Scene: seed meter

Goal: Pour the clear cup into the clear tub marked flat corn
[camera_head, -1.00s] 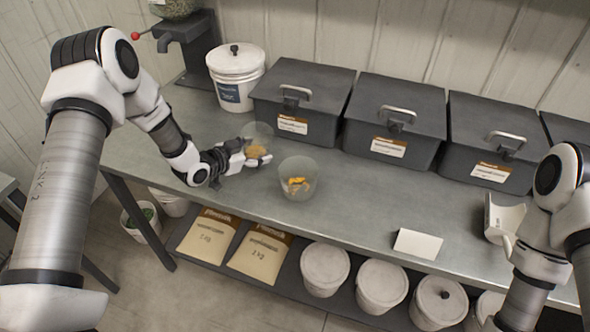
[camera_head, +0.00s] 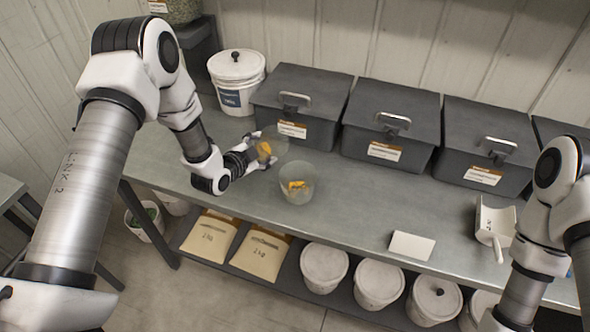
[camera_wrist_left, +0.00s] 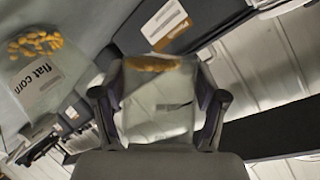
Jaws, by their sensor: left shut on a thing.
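The clear cup (camera_head: 273,140) is held above the bench by my left gripper (camera_head: 254,150), shut around its side. The cup looks tilted and has yellow-orange kernels inside. In the left wrist view the cup (camera_wrist_left: 158,108) sits between both fingers, with a band of kernels across its far end. The clear tub (camera_head: 297,192) stands upright on the bench, just right of and nearer than the cup, with yellow kernels in it. In the left wrist view the tub's label (camera_wrist_left: 38,80) reads "flat corn". My right gripper is out of view; only its arm shows.
Dark lidded bins (camera_head: 390,125) line the back of the bench (camera_head: 350,205). A white lidded bucket (camera_head: 236,75) stands behind the cup. A white card (camera_head: 411,246) and a white scoop (camera_head: 495,225) lie to the right. The bench between tub and card is clear.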

